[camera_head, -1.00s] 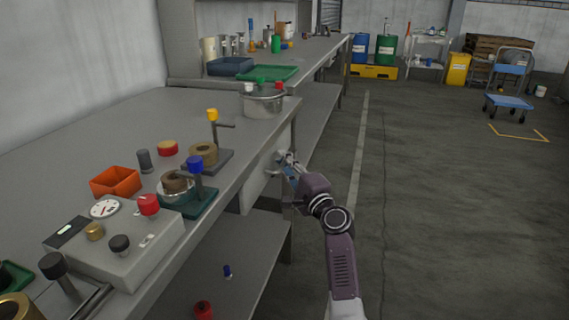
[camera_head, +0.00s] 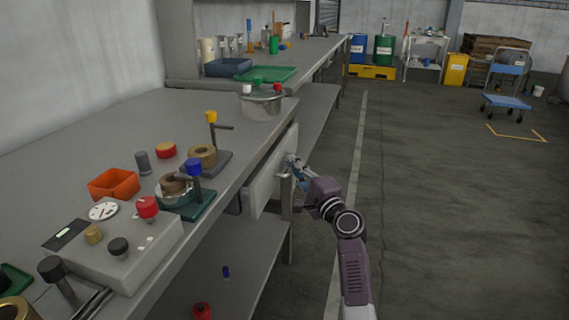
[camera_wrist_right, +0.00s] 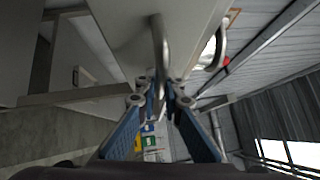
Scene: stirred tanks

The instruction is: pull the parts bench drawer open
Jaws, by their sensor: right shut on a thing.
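The parts bench drawer (camera_head: 268,183) is the pale panel under the edge of the near bench (camera_head: 120,125). It stands out from under the bench top, partly open; its inside is hidden. My right gripper (camera_head: 296,168) is at the drawer front, on the aisle side. In the right wrist view, my right gripper (camera_wrist_right: 159,92) is shut on the metal drawer handle (camera_wrist_right: 158,42), a bar that runs between the fingers. My left gripper is not in view.
On the bench stand a steel pot (camera_head: 262,106), an orange bin (camera_head: 114,183), a gauge box (camera_head: 115,247) and small fixtures. A lower shelf (camera_head: 230,265) lies under the drawer. The floor aisle (camera_head: 440,200) to the right is clear.

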